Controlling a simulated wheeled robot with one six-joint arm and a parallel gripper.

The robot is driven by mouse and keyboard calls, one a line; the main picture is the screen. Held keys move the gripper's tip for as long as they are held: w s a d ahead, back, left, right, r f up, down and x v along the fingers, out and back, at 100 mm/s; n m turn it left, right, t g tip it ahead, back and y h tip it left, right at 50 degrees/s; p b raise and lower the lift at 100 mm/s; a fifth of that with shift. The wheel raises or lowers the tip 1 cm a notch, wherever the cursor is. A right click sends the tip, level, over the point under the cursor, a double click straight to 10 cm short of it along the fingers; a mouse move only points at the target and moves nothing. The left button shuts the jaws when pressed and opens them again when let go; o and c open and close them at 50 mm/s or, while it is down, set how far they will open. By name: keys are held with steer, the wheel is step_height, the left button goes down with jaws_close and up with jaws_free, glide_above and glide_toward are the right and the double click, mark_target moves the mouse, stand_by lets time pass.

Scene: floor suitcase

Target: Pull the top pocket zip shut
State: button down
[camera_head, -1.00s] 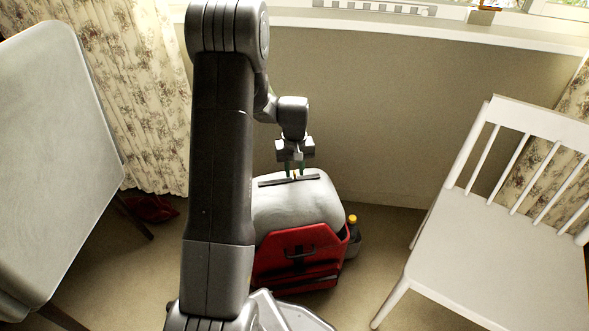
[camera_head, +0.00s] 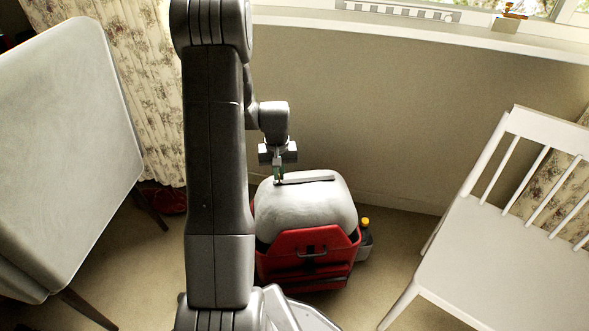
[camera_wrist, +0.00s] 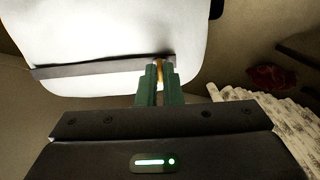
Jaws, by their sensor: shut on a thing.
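The suitcase (camera_head: 305,240) stands on the floor, with a red body and a pale grey bulging top (camera_head: 310,205). The dark zip strip of the top pocket (camera_head: 312,179) runs across that top and also shows in the wrist view (camera_wrist: 95,69). My gripper (camera_head: 278,177) is above the left end of the strip in the head view. In the wrist view its green fingers (camera_wrist: 159,82) are shut on a small tan zip pull (camera_wrist: 159,70) near the strip's right end there. The fingers partly hide the pull.
A white chair (camera_head: 480,240) stands to the right and a grey table (camera_head: 65,150) to the left. A bottle with an orange cap (camera_head: 364,235) sits at the suitcase's right side. A wall and a floral curtain (camera_head: 125,90) are behind. A dark red item lies on the floor (camera_head: 163,198).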

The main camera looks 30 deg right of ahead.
steer(key=shift+w+a, duration=0.1)
steer(key=shift+a, duration=0.05)
steer(key=c, duration=1.6)
jaws_free()
steer(key=shift+a, duration=0.15)
step_height(320, 180, up, 14)
steer(key=p, duration=0.4)
steer(key=shift+f, duration=0.15)
step_height(320, 180, down, 14)
steer(key=b, duration=0.4)
steer(key=shift+d, duration=0.4)
